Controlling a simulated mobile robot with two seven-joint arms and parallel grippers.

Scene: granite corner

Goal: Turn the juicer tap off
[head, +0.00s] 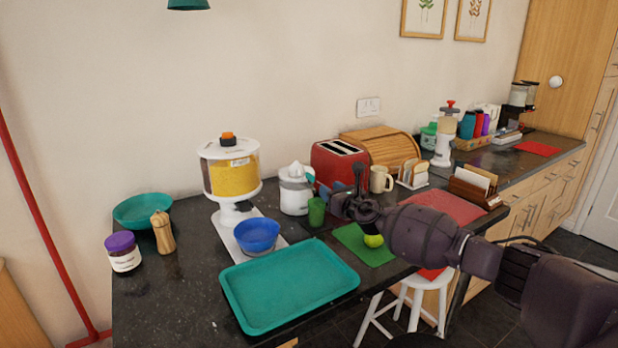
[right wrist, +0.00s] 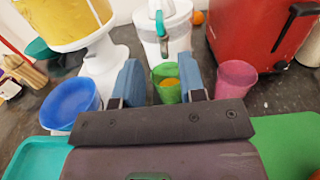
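The white juicer (head: 295,196) stands on the dark counter, left of the red toaster. In the right wrist view the juicer (right wrist: 148,32) is at top centre, with its teal tap (right wrist: 161,26) facing me. I cannot tell from the tap whether it is on or off. A green cup (right wrist: 165,84) with orange liquid in it stands below the tap; it also shows in the head view (head: 316,212). My right gripper (right wrist: 158,62) is open, its blue fingers apart on either side of the cup in the picture, with nothing held. My left gripper is not in view.
A pink cup (right wrist: 236,80) stands right of the green cup, near the red toaster (right wrist: 258,35). A white dispenser (head: 229,170) with a blue bowl (head: 256,235) is on the left. A teal tray (head: 290,286) and green mat (head: 362,244) lie in front.

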